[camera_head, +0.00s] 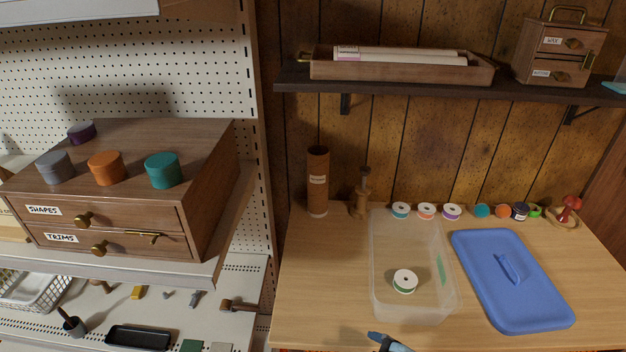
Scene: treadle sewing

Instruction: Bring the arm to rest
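A blue and dark piece (388,342) pokes in at the bottom edge, just in front of the clear bin. It looks like the tip of my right gripper, slanting in from the lower right. Most of it is cut off by the frame, so I cannot tell whether it is open or shut, or holds anything. My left gripper is not in view. The clear bin (385,270) stands open on the wooden table (318,285) with a white and green spool (405,281) inside. Its blue lid (512,285) lies flat to the right.
Several spools (426,211) and small pots (502,211) line the table's back. A brown tube (318,182) and a wooden stand (362,195) stand at back left. A drawer cabinet (213,205) with round boxes sits on the left shelving. A wall shelf (400,92) hangs above. The table's front left is clear.

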